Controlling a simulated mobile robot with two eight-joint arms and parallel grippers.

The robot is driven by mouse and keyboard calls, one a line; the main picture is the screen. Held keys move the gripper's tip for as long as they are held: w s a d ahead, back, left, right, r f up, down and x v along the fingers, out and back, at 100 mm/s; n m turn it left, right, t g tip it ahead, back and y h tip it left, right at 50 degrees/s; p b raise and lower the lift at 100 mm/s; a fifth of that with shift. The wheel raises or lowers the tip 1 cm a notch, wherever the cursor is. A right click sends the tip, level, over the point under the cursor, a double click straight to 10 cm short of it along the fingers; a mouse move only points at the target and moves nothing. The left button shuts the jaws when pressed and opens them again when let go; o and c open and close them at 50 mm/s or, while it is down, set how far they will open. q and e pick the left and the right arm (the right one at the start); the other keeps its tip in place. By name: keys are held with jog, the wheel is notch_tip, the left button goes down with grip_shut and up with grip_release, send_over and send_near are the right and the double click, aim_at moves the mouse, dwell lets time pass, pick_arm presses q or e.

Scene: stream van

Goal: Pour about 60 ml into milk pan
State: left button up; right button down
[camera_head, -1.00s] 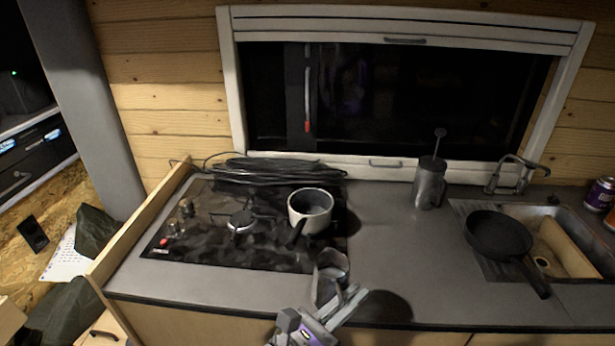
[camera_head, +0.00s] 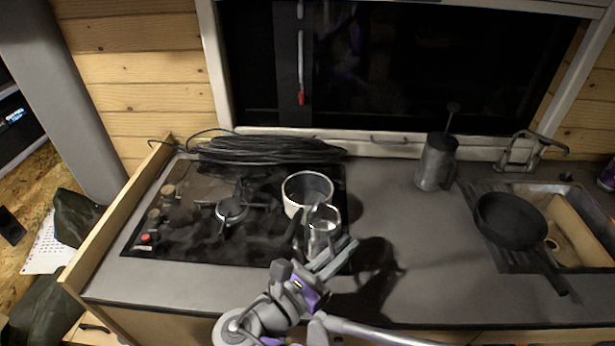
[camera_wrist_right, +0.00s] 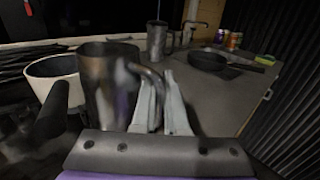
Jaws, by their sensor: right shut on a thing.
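The milk pan (camera_head: 292,202), white outside with a grey inside and a dark handle, stands on the black hob. It also shows in the right wrist view (camera_wrist_right: 50,69), left of a metal jug. My right gripper (camera_head: 338,258) is shut on the handle of this metal jug (camera_head: 322,240). The jug is close in front of the pan and overlaps its near edge in the head view. In the right wrist view the jug (camera_wrist_right: 106,90) looks about upright, and the gripper fingers (camera_wrist_right: 160,105) are at its handle. The jug's contents cannot be made out. My left gripper is not in view.
A black cable coil (camera_head: 265,149) lies behind the hob (camera_head: 185,245). A dark frying pan (camera_head: 511,222) rests over the sink at right. The middle counter (camera_head: 400,215) is clear.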

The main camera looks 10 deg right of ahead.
jog(key=w+r+n+p, duration=0.1)
jog(key=r+p, duration=0.1)
jog(key=w+r+n+g+y+p, duration=0.1)
jog(key=r+p, duration=0.1)
jog(key=r, duration=0.1)
jog(key=w+r+n+p, duration=0.1)
jog(key=r+p, duration=0.2)
jog(key=shift+a, duration=0.1)
jog(key=w+r+n+g+p, duration=0.1)
jog(key=w+r+n+g+y+p, duration=0.1)
jog(key=w+r+p, duration=0.1)
jog(key=shift+w+a+r+y, duration=0.1)
jog(key=shift+w+r+y, duration=0.15)
jog(key=shift+w+y, duration=0.05)
jog(key=shift+w+f+n+g, duration=0.1)
jog(key=shift+f+n+g, duration=0.2)
jog(key=shift+f+n, duration=0.1)
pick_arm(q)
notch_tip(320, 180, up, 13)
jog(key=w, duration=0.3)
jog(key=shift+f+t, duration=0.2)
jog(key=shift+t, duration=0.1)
pick_arm(e)
jog(key=shift+w+r+n+g, duration=0.1)
jog(key=shift+w+n+g, duration=0.1)
jog(key=shift+n+g, duration=0.15)
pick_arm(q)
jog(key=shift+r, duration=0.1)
pick_arm(e)
jog(key=shift+w+n+g, duration=0.25)
